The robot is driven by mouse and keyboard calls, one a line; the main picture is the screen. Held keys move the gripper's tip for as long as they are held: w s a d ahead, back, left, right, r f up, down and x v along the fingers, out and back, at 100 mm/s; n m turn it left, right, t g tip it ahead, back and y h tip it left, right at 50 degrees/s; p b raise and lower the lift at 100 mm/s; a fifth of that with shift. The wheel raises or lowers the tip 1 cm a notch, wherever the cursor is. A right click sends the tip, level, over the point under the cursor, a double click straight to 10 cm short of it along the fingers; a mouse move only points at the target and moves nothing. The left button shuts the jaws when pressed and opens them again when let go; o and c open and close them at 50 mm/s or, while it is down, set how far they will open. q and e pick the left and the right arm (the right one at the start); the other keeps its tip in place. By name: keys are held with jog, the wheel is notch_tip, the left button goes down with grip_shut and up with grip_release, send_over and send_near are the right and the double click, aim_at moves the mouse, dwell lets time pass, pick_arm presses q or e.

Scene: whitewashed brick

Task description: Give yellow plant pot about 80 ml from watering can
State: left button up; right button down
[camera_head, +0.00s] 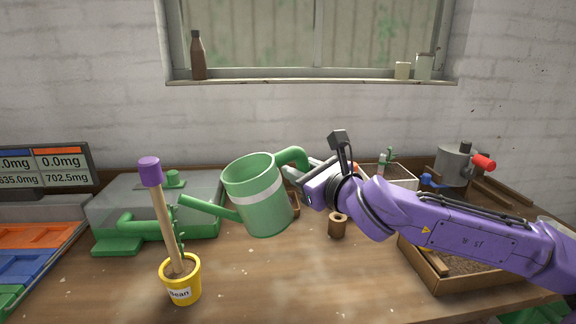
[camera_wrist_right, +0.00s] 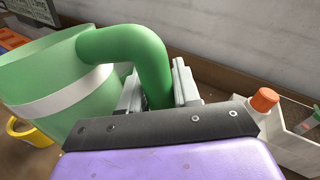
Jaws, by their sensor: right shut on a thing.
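The green watering can (camera_head: 262,205) with a white band is held above the table, tilted a little to the left. Its spout points left toward the yellow plant pot (camera_head: 181,283), and the spout's end is above and apart from the pot. My right gripper (camera_head: 305,178) is shut on the can's handle; in the right wrist view the jaws (camera_wrist_right: 158,88) close around the green handle (camera_wrist_right: 140,55). The pot is labelled "Bean" and holds soil, a small green plant and a wooden stick with a purple top (camera_head: 150,172). No water stream shows. My left gripper is not in view.
A clear-lidded green box (camera_head: 150,205) stands behind the pot. A display (camera_head: 45,165) and coloured trays (camera_head: 35,240) are at the left. A small brown spool (camera_head: 338,225), a soil-filled wooden tray (camera_head: 445,280) and a grey pot (camera_head: 455,162) are at the right. The front middle table is clear.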

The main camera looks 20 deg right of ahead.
aim_at(296, 151)
jog(key=shift+r, duration=0.5)
jog(key=shift+s+a+r+n+p, duration=0.25)
jog(key=shift+s+r+n+p, duration=0.15)
jog(key=shift+s+r+p, duration=0.45)
jog(key=a+r+n+p, duration=0.1)
jog(key=p, duration=0.2)
jog(key=w+a+r+n+p, duration=0.1)
jog(key=n+p, duration=0.1)
jog(key=p, duration=0.1)
jog(key=shift+r+g+h, duration=0.1)
jog(key=shift+g+h, duration=0.2)
jog(key=a+n+p, duration=0.1)
jog(key=a+r+n+p, duration=0.1)
jog(key=a+n+p, duration=0.1)
jog(key=shift+w+a+r+h, duration=0.15)
jog(key=shift+a+h, duration=0.1)
jog(key=shift+h, duration=0.05)
jog(key=shift+f, duration=0.2)
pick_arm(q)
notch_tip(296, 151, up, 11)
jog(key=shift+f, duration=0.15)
pick_arm(e)
jog(key=shift+d, duration=0.1)
